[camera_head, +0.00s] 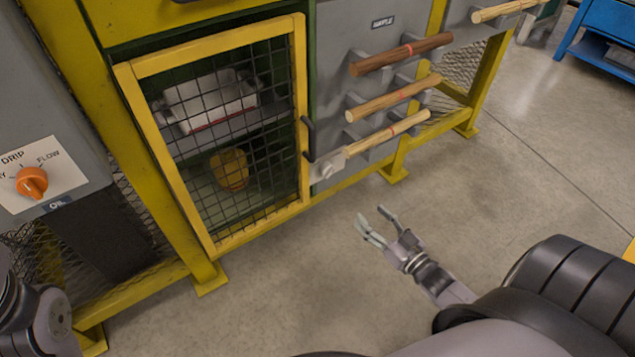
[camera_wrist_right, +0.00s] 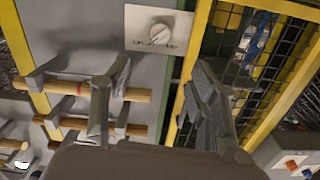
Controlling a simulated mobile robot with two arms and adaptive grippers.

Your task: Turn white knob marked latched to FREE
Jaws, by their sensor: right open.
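The white knob (camera_head: 327,170) sits on a small pale plate at the lower right of the yellow-framed mesh door (camera_head: 208,244). In the right wrist view the knob (camera_wrist_right: 160,32) shows at the top centre on its plate (camera_wrist_right: 134,17), with its lettering too small to read. My right gripper (camera_head: 376,219) is open and empty, below and to the right of the knob, apart from it. Its spread fingers (camera_wrist_right: 157,75) show below the knob in the wrist view. My left gripper is out of view; only part of my left arm shows at lower left.
Several wooden rods (camera_head: 392,98) rest on brackets above and right of the knob. An orange knob (camera_head: 32,182) marked with DRIP and FLOW is at far left. The floor (camera_head: 470,190) at right is clear.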

